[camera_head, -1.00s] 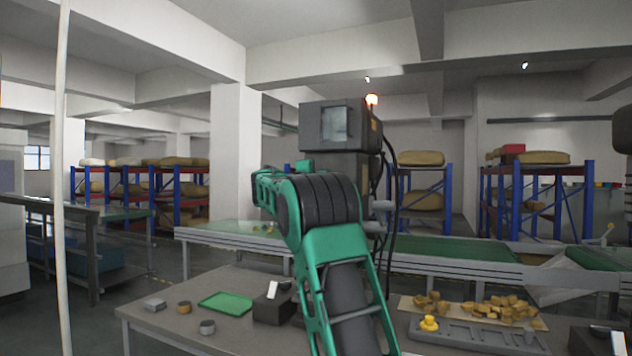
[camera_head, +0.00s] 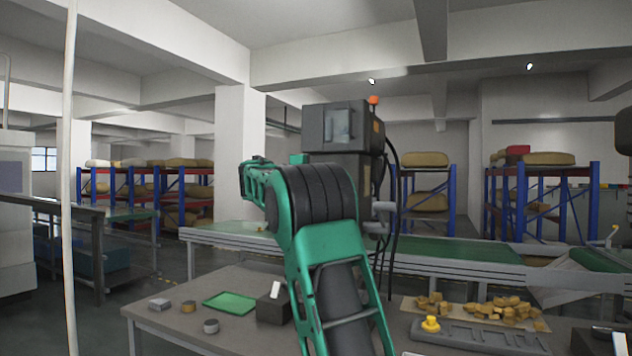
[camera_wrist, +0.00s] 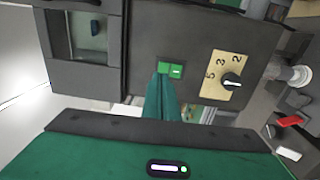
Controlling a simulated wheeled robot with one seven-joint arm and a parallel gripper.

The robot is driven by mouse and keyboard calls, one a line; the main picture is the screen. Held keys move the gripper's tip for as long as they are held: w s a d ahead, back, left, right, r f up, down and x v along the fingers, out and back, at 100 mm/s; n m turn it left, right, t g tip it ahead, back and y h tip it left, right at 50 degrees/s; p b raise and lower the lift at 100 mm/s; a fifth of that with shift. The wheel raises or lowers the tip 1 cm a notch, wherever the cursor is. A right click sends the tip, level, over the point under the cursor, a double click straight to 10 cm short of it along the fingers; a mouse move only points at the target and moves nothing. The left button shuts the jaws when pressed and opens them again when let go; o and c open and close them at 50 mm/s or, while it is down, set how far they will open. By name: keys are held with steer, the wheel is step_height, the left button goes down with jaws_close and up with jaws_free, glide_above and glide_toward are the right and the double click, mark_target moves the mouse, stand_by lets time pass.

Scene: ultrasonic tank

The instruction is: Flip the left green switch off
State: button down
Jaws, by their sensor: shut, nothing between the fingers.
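The dark machine (camera_head: 340,128) with a small window and an orange lamp stands behind my arm in the head view. In the wrist view its dark panel (camera_wrist: 200,35) carries two small green switches side by side. The left green switch (camera_wrist: 163,67) is just above my fingertips, and the right green switch (camera_wrist: 176,71) shows a pale mark. My gripper (camera_wrist: 160,79) is shut and empty, its green fingers pointing up at the left switch. Contact and the left switch's position cannot be told. In the head view my arm hides the switches and fingers.
A tan dial plate (camera_wrist: 223,73) with a black knob sits right of the switches. A table (camera_head: 165,289) holds a green tray (camera_head: 230,303), small parts and a grey rack (camera_head: 480,335). A conveyor (camera_head: 450,248) runs behind. Loaded shelves stand farther back.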

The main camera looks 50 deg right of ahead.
steer(key=r+v, duration=0.1)
steer(key=v, duration=0.7)
steer(key=shift+r, duration=0.25)
steer(key=s+a+f+m+y, duration=0.25)
steer(key=s+f, duration=0.25)
steer(key=f, duration=0.3)
steer(key=s+a+f+m+g+y, duration=0.1)
steer(key=s+f+y, duration=0.3)
steer(key=f, duration=0.4)
steer(key=s+a+f+m+y, duration=0.1)
steer(key=s+a+f+y, duration=0.15)
steer(key=s+f, duration=0.4)
steer(key=s+a+f+m+g+y, duration=0.5)
steer(key=s+a+f+y, duration=0.3)
steer(key=s+a+f, duration=1.4)
steer(key=s+f+m, duration=0.1)
steer(key=s, duration=0.2)
steer(key=shift+s+a+f+y, duration=0.2)
steer(key=shift+s+a+y, duration=0.1)
steer(key=shift+s+a, duration=0.1)
steer(key=shift+w, duration=0.1)
